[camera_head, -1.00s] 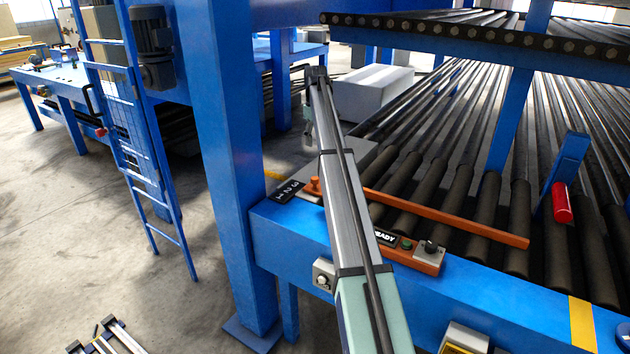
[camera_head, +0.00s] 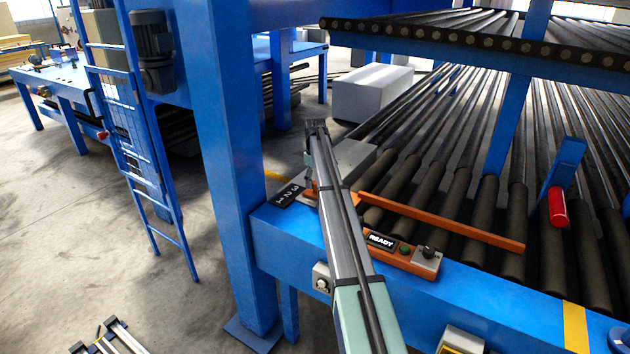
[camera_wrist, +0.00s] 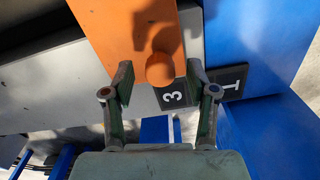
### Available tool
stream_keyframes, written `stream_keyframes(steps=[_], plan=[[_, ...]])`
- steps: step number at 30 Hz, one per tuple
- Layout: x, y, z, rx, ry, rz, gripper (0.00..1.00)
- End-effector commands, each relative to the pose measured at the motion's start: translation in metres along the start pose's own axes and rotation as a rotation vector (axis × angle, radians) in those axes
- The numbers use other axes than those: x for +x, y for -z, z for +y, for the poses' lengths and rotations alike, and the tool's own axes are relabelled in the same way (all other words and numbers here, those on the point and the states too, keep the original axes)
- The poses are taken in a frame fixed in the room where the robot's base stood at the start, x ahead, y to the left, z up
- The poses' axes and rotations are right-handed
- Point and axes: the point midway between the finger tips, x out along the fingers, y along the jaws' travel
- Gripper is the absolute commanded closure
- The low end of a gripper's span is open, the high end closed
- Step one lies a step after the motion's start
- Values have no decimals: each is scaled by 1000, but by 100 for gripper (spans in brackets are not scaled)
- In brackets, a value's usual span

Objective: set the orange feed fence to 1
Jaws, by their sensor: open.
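The orange feed fence (camera_head: 445,220) is a long bar lying across the near ends of the rollers. Its left end, with a round orange knob (camera_wrist: 160,69), fills the upper middle of the wrist view. A black number plate (camera_head: 287,194) lies beside that end. In the wrist view the plate (camera_wrist: 172,97) shows 3 closest to the knob and 1 farther right; the 2 is hidden behind a finger. My gripper (camera_wrist: 160,66) is open, one finger on each side of the knob with visible gaps. In the head view, my gripper (camera_head: 309,184) is low over the fence's left end, partly hidden by my arm.
A READY panel (camera_head: 381,240) with a green button and a dark knob (camera_head: 427,251) sits on the blue front beam (camera_head: 480,293). A red cylinder (camera_head: 558,207) stands at right. A blue post (camera_head: 225,170) rises left of the plate. A grey box (camera_head: 372,92) stands behind.

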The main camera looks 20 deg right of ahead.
Motion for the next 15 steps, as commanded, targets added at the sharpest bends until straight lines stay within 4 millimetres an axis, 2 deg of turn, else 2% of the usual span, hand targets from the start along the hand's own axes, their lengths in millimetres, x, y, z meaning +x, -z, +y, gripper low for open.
stream_keyframes(steps=[11,15], plan=[[5,0,0,0,0,1,42],[5,0,0,0,0,0,92]])
